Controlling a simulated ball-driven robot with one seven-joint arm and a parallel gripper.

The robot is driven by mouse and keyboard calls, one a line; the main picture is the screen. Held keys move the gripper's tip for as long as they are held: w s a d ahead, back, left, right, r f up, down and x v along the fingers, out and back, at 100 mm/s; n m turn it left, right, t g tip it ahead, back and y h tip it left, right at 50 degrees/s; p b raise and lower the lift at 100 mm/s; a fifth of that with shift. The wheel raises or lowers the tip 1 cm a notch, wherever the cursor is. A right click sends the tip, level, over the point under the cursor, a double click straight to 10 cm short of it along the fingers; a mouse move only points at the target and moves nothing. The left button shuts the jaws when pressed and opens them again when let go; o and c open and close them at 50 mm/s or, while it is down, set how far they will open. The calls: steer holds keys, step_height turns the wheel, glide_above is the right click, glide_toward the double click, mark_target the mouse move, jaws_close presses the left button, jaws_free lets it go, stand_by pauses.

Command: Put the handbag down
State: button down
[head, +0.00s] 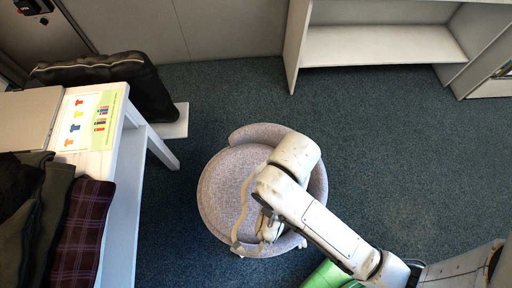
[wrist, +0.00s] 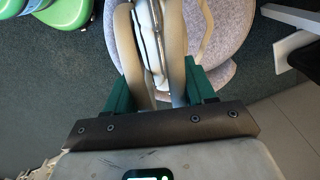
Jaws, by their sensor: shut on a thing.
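A cream handbag (wrist: 148,42) with long pale straps hangs in my gripper (wrist: 158,86). In the wrist view the straps pass between the green fingers, which are shut on them. In the head view the handbag (head: 267,228) is partly hidden by my arm, and a strap loops out to its left. It is over the front part of a round, speckled pinkish-grey seat (head: 222,190) with a low curved back. I cannot tell whether the handbag touches the seat.
A white table (head: 122,150) with folded clothes (head: 75,230) and a printed sheet (head: 88,120) stands at left. A black bag (head: 140,85) lies behind it. A white shelf unit (head: 380,45) is at the back. Something green (head: 325,275) is at the front. Carpet right of the seat is clear.

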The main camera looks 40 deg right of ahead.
steer(key=w+f, duration=1.2)
steer(key=w, duration=0.1)
steer(key=shift+w+f, duration=0.2)
steer(key=shift+f, duration=0.1)
steer(key=shift+d, duration=0.1)
steer(key=shift+f, duration=0.15)
steer(key=shift+c, duration=1.9)
jaws_free()
